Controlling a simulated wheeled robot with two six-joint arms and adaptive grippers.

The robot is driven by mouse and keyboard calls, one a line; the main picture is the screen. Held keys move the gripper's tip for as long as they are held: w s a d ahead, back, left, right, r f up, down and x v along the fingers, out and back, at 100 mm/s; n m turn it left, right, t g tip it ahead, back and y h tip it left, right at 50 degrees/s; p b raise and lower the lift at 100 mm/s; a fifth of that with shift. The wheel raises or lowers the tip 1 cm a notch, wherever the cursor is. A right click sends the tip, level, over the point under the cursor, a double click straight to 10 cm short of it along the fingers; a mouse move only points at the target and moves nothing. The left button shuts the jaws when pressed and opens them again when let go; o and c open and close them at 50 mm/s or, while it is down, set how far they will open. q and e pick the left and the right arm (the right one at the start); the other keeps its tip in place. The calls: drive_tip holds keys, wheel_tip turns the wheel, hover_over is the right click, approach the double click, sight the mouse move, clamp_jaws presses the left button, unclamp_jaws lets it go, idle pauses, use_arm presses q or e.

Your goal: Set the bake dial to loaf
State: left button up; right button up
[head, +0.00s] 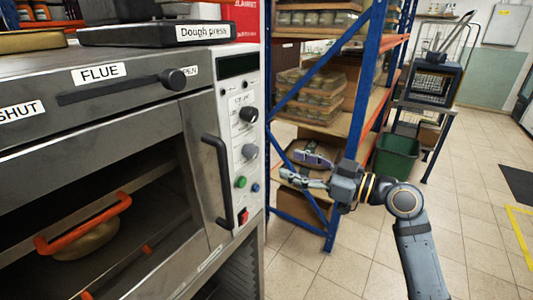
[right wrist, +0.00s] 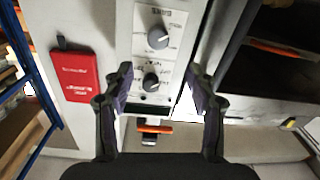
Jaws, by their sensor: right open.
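The oven's control panel (head: 246,140) is at the middle of the head view. It carries an upper black dial (head: 249,114) under the dark display and a lower grey dial (head: 249,151). In the right wrist view the panel appears upside down, with the grey dial (right wrist: 158,38) above the black dial (right wrist: 151,82). The small lettering is too blurred to tell which dial is bake. My right gripper (head: 297,167) is open and empty, facing the panel and apart from it. In its wrist view, the fingers (right wrist: 161,84) frame the black dial. My left gripper is out of view.
A vertical door handle (head: 218,180) stands beside the panel. Green (head: 240,182) and blue (head: 255,187) buttons and a red switch (head: 244,216) sit below the dials. The flue lever (head: 122,88) is at upper left. Blue shelving (head: 360,90) stands behind my right gripper.

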sight(256, 153)
drive_tip(key=p+x, duration=0.2)
drive_tip(key=x, duration=0.7)
drive_tip(key=shift+w+d+p, duration=0.1)
drive_tip(key=shift+w+p, duration=0.05)
drive_tip(key=shift+p, duration=0.25)
drive_tip(key=shift+w+a+f, duration=0.15)
drive_tip(key=shift+w+a, duration=0.15)
drive_tip(key=shift+a, duration=0.05)
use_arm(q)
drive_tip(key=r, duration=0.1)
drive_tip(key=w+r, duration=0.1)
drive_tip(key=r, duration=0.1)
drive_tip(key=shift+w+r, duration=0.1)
use_arm(e)
drive_tip(key=c, duration=1.1)
drive_tip(key=shift+c, duration=0.2)
